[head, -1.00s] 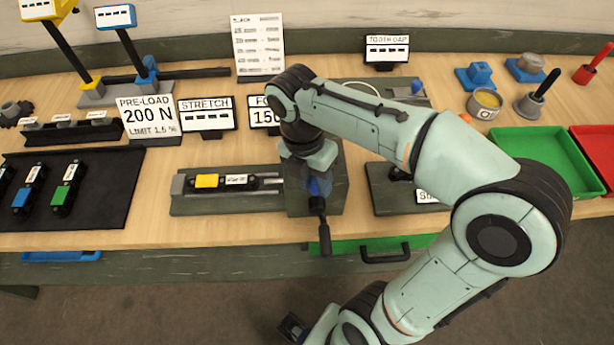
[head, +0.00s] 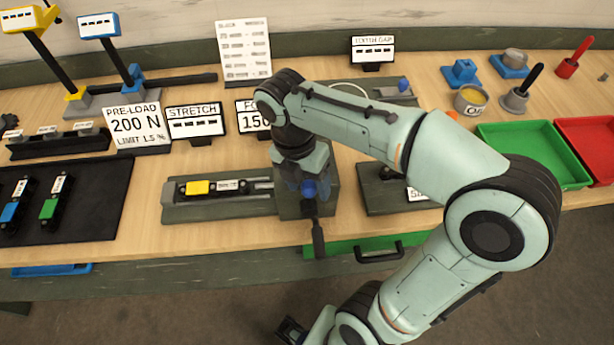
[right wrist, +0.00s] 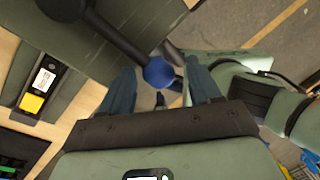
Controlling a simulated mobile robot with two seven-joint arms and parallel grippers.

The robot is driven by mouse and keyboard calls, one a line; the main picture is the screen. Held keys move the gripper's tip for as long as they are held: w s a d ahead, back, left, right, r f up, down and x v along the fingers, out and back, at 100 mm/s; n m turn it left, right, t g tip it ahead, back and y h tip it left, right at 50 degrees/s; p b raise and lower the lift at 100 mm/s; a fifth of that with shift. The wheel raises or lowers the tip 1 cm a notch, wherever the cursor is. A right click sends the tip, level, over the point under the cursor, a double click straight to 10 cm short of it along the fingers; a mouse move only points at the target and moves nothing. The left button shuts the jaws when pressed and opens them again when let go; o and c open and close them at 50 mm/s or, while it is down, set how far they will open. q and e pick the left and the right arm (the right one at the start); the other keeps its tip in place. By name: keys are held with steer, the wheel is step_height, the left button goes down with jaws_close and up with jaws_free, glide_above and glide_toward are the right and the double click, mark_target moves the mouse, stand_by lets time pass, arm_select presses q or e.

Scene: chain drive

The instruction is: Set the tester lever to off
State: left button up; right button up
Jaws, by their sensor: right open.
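The tester (head: 220,209) is a dark green bench unit at the front of the table, with a chain piece with a yellow link (head: 197,188) on its bed. Its lever has a dark rod and a blue ball knob (right wrist: 158,72), and the knob also shows in the head view (head: 309,188). My right gripper (head: 301,180) points down over the tester's right block. In the right wrist view its open fingers (right wrist: 160,80) stand on either side of the blue knob; contact is unclear.
A black handle (head: 318,238) sticks out at the tester's front. Behind stand the stretch display (head: 195,122) and a force display (head: 253,116), partly hidden by my arm. A green tray (head: 535,150) and a red tray (head: 590,140) are at the right. A drawer handle (head: 379,253) juts out below the table edge.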

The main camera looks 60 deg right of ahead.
arm_select(q)
steer(key=r+p, duration=0.1)
steer(key=w+r+p, duration=0.1)
steer(key=r+p, duration=0.1)
steer(key=shift+w+r, duration=0.25)
steer(key=shift+w, duration=0.1)
arm_select(e)
step_height(320, 180, up, 13)
steer(key=w, duration=0.2)
steer(key=shift+w, duration=0.3)
steer(key=shift+a, duration=0.15)
